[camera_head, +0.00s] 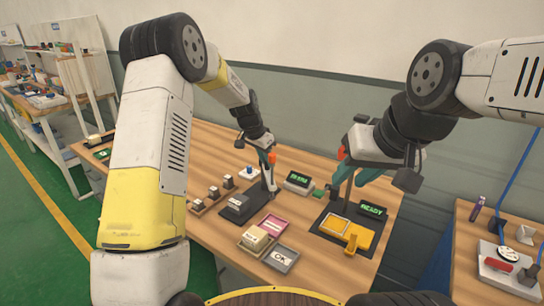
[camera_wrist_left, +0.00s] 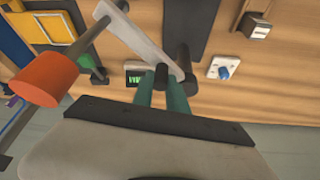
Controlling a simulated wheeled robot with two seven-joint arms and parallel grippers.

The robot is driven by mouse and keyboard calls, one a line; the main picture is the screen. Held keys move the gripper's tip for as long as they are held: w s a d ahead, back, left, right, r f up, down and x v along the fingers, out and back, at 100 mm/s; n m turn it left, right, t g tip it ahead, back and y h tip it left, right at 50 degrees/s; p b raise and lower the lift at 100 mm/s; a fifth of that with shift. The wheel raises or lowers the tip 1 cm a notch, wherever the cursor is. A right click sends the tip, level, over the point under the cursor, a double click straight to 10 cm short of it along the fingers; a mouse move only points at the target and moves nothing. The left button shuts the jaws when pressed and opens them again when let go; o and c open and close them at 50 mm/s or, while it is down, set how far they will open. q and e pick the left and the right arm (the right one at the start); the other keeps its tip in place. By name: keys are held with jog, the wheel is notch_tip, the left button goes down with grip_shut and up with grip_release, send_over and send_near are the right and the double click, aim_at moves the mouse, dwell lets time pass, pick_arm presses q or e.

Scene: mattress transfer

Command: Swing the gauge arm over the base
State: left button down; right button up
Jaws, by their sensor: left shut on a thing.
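The gauge arm is a pale grey bar (camera_wrist_left: 140,42) in the left wrist view. An orange knob (camera_wrist_left: 46,80) on a dark rod is at one end and a dark post is near the other. The orange knob also shows in the head view (camera_head: 272,157). The dark base plate (camera_head: 257,194), with a grey labelled block (camera_head: 236,200), lies to the left of the knob. My left gripper (camera_wrist_left: 161,92) is shut on a short dark peg (camera_wrist_left: 161,76) near the bar's post end. My right gripper (camera_head: 358,180) appears open, above the READY station; its hold is partly hidden.
A pink tray (camera_head: 273,224), a grey OK tray (camera_head: 282,257) and a tray with a pale block (camera_head: 256,238) lie in front. A yellow fixture (camera_head: 347,232) and a READY display (camera_head: 372,210) stand right. A small display (camera_head: 299,180) sits behind. Several dark blocks stand left.

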pick_arm(q)
jog(key=a+m, duration=0.1)
jog(key=m, duration=0.1)
jog(key=a+m+g+h, duration=0.1)
jog(key=m, duration=0.1)
jog(key=shift+a+m, duration=0.3)
jog(key=shift+a, duration=0.05)
jog(key=shift+w+a+m+g, duration=0.25)
jog(key=shift+a+m+g, duration=0.35)
jog(key=shift+m, duration=0.55)
jog(key=shift+w+a+m+g, duration=0.25)
jog(key=shift+a+m+g, duration=0.3)
jog(key=shift+m, duration=0.6)
jog(key=c, duration=1.3)
grip_release()
jog(key=v, duration=0.7)
jog(key=shift+a+r, duration=0.3)
jog(key=shift+r, duration=0.05)
